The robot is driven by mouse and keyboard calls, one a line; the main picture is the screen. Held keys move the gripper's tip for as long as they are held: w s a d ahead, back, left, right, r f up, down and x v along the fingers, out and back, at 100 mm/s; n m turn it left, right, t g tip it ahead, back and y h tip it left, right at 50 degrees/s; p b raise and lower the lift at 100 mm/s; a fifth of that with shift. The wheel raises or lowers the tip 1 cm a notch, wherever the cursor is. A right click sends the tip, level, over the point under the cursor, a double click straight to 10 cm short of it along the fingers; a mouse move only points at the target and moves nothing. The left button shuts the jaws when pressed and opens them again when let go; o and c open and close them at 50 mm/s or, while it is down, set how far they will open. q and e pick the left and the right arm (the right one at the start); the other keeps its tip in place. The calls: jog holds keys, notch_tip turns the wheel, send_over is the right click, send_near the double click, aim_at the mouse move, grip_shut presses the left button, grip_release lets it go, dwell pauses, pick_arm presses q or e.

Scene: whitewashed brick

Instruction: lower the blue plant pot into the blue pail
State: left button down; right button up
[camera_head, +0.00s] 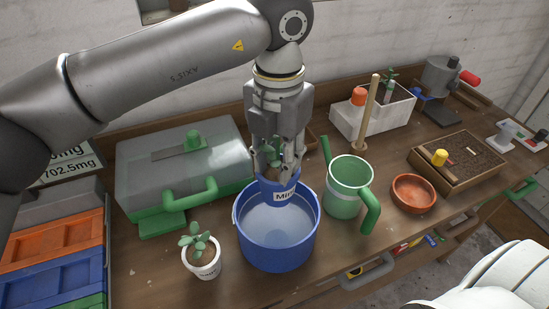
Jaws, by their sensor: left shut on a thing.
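My left gripper (278,160) points straight down and is shut on the blue plant pot (285,187). The pot has a white label and a plant in it, partly hidden by the fingers. The pot is upright over the back part of the blue pail (277,254), with its lower part at about the height of the pail's rim in the picture. I cannot tell whether the pot touches the pail. The pail is open, stands on the bench, and its pale inside shows empty. My right gripper is not in view.
A small white potted plant (203,258) stands left of the pail, and a green watering can (346,190) right of it. A green-and-grey case (180,165) is behind left. A terracotta saucer (413,194) and a soil tray (462,160) lie right on the wooden bench.

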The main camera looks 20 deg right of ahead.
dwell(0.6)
pick_arm(q)
notch_tip(320, 180, down, 10)
jog(key=b, duration=0.9)
jog(key=shift+f, duration=0.25)
dwell(0.6)
jog(key=shift+f+b, duration=1.75)
jog(key=shift+f, duration=0.25)
dwell(1.2)
jog(key=c, duration=1)
grip_release()
